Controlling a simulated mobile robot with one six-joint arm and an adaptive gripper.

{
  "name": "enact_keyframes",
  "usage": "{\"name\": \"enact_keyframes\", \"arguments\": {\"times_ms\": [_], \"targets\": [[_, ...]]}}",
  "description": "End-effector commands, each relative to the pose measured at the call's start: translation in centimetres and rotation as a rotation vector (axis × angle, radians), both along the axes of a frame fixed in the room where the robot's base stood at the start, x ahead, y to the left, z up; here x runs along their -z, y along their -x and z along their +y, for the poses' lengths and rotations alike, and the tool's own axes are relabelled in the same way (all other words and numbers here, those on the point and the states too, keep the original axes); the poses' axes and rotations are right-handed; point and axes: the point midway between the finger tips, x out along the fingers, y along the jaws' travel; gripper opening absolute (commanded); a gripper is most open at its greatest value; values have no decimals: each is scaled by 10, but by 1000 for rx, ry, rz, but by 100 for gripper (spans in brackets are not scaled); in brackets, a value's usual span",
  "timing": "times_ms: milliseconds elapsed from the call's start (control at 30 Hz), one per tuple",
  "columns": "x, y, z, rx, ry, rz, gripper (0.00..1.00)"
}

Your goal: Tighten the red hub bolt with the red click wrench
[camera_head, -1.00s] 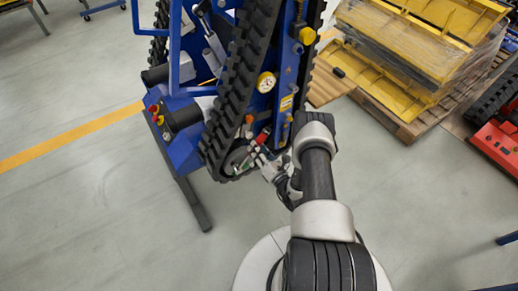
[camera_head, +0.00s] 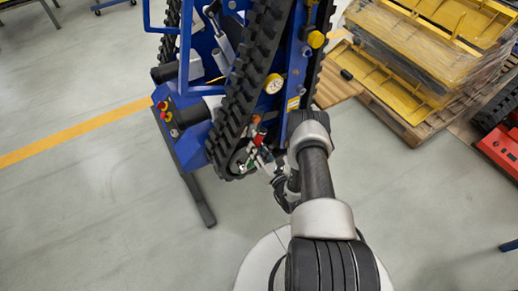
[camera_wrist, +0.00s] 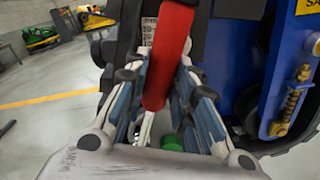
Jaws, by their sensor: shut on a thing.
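The red click wrench (camera_wrist: 170,55) has a red grip and a pale scale with numbers beside it. My gripper (camera_wrist: 162,85) is shut on the red grip, with a finger on either side of it in the wrist view. In the head view my gripper (camera_head: 264,168) is at the lower end of the blue tracked carrier (camera_head: 283,65), close beside its black track. The wrench's red part (camera_head: 259,138) shows there as a small patch. The red hub bolt cannot be made out, and I cannot tell whether the wrench's head touches anything.
A small green part (camera_wrist: 172,143) shows between my fingers, low in the wrist view. A spring-loaded brass rod (camera_wrist: 290,100) is on the carrier's side. A pallet with yellow parts (camera_head: 425,60) stands right. Open floor lies left, with a yellow line (camera_head: 75,132).

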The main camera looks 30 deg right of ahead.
Motion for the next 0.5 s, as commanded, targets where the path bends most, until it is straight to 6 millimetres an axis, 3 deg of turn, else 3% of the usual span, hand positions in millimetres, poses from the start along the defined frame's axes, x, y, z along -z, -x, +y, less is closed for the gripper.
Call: {"name": "enact_keyframes", "arguments": {"times_ms": [500], "targets": [[-1,0,2,0,23,-4,0]]}}
